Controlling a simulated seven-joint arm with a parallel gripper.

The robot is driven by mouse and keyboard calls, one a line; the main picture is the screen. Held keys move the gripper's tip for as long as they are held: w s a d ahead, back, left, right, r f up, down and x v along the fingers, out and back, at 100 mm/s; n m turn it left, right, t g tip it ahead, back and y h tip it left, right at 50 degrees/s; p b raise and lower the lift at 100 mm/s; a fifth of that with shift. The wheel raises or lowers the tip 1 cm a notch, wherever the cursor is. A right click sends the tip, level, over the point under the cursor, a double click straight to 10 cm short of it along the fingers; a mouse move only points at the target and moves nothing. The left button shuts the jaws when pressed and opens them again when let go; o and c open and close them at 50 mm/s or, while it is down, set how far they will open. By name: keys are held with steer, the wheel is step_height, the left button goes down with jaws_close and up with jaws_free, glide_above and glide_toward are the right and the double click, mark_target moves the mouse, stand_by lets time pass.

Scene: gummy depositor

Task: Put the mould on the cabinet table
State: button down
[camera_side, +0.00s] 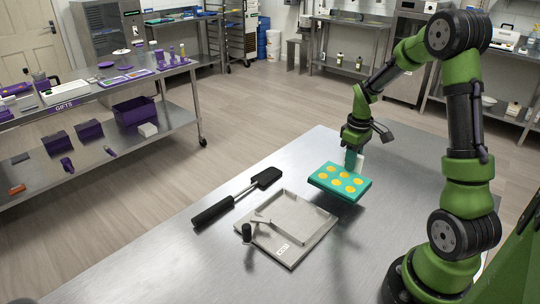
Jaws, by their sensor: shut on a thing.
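The mould (340,182) is a teal slab with several yellow-orange filled cavities. It is held above the steel table (175,256), tilted a little, with a shadow on the table below it. My gripper (354,160) is at the mould's far edge and shut on it. The fingertips are small and partly hidden behind the mould. A square metal tray or frame (262,246) lies on the table to the left of the mould, with a small black-knobbed handle on it. I cannot tell which surface is the cabinet table.
A black-handled spatula (237,199) lies left of the tray. A steel shelf table (106,89) labelled GIFTS with purple items stands at the left. More steel benches (357,73) line the back. The table's front left is clear.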

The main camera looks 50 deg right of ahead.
steer(key=w+d, duration=0.3)
steer(key=w, duration=0.1)
steer(key=shift+f, duration=1.95)
steer(key=shift+f, duration=0.15)
steer(key=c, duration=1)
jaws_free()
steer(key=shift+o, duration=0.2)
